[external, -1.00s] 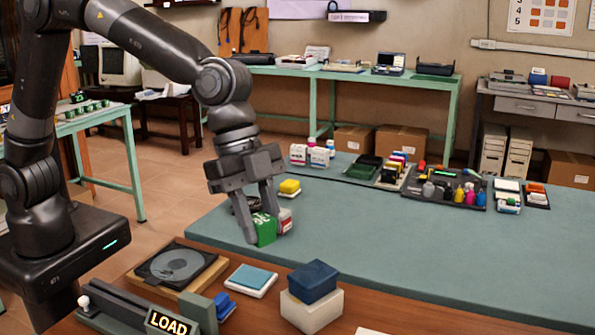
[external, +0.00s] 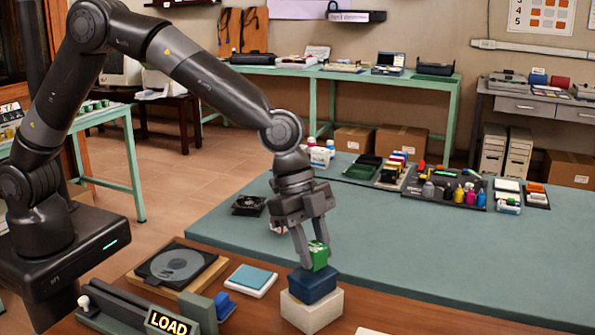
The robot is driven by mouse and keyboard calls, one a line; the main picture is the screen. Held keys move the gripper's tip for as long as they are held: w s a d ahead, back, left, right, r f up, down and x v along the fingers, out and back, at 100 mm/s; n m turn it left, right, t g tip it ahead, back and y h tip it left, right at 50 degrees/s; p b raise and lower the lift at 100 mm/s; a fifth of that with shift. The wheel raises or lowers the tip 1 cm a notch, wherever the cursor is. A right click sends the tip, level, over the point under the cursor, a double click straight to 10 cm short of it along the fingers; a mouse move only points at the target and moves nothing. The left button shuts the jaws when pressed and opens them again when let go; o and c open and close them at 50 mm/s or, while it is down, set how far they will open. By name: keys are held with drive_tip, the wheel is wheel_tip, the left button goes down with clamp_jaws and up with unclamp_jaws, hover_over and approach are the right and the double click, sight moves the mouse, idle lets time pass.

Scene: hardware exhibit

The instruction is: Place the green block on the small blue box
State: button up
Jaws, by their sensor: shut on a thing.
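My gripper (external: 312,262) is shut on the green block (external: 319,256), which has white markings. The gripper holds the block upright directly over the small blue box (external: 313,286). The block's lower edge looks at or just above the top of the blue box; I cannot tell whether they touch. The blue box sits on a larger white box (external: 312,312) on the brown wooden strip at the front.
A light-blue-topped white item (external: 251,280), a disc on a wooden board (external: 175,266) and a LOAD sign (external: 170,322) lie to the left. A dark fan-like item (external: 248,205) is behind the gripper.

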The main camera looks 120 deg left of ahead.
drive_tip(key=shift+f, duration=0.65)
drive_tip(key=shift+f, duration=0.1)
drive_tip(key=o, duration=1)
drive_tip(key=shift+c, duration=0.2)
drive_tip(key=v, duration=1.1)
drive_tip(key=s+d+r, duration=0.4)
drive_tip(key=s+r, duration=0.3)
drive_tip(key=s, duration=0.1)
drive_tip(key=s+d+r+n+y, duration=0.1)
drive_tip(key=s+d+r, duration=0.1)
drive_tip(key=s, duration=0.4)
drive_tip(key=s+d+r+n, duration=0.1)
drive_tip(key=s+d+r, duration=0.15)
drive_tip(key=s, duration=0.35)
drive_tip(key=s+d+f+n, duration=0.1)
drive_tip(key=s+f, duration=0.1)
drive_tip(key=s, duration=0.8)
drive_tip(key=s+d+f+n+t, duration=0.1)
drive_tip(key=s, duration=0.9)
drive_tip(key=shift+d+f+n+y, duration=0.3)
drive_tip(key=shift+d+f+y, duration=0.05)
drive_tip(key=shift+y, duration=0.05)
